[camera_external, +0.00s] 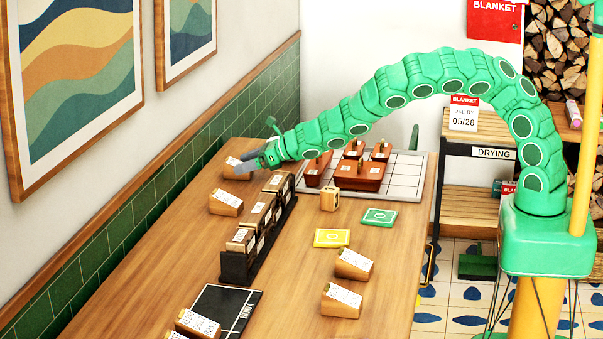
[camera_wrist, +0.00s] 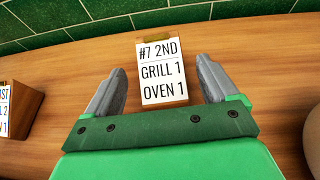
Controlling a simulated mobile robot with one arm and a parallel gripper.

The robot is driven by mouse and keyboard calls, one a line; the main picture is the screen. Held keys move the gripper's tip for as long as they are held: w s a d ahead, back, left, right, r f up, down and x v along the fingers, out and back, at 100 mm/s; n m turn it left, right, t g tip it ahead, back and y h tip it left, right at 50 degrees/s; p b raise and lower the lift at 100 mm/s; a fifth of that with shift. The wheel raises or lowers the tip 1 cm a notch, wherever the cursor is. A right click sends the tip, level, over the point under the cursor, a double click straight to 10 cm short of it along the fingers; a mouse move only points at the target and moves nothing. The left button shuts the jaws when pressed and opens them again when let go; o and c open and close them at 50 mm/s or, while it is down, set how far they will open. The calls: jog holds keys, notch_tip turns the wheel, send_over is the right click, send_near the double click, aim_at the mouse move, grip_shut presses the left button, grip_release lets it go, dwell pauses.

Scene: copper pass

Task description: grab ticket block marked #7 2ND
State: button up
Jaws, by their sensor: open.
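The ticket block marked #7 2ND (camera_wrist: 162,72) is a wooden block with a white label that also reads GRILL 1 and OVEN 1. In the wrist view it sits on the wooden table between the two grey fingers of my gripper (camera_wrist: 160,90). The fingers are open, with a gap on each side of the block. In the external view my gripper (camera_external: 258,162) is at the far left of the table, and the block (camera_external: 234,168) is partly hidden behind it.
Another ticket block (camera_wrist: 18,110) stands to the left in the wrist view. The green tiled wall (camera_wrist: 70,18) runs close behind. In the external view a black rack (camera_external: 236,267) holds several blocks, and a white grid tray (camera_external: 403,175) with brown pieces lies right of my gripper.

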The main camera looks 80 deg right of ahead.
aim_at(236, 163)
jog(key=shift+x, duration=1.7)
jog(key=c, duration=1.1)
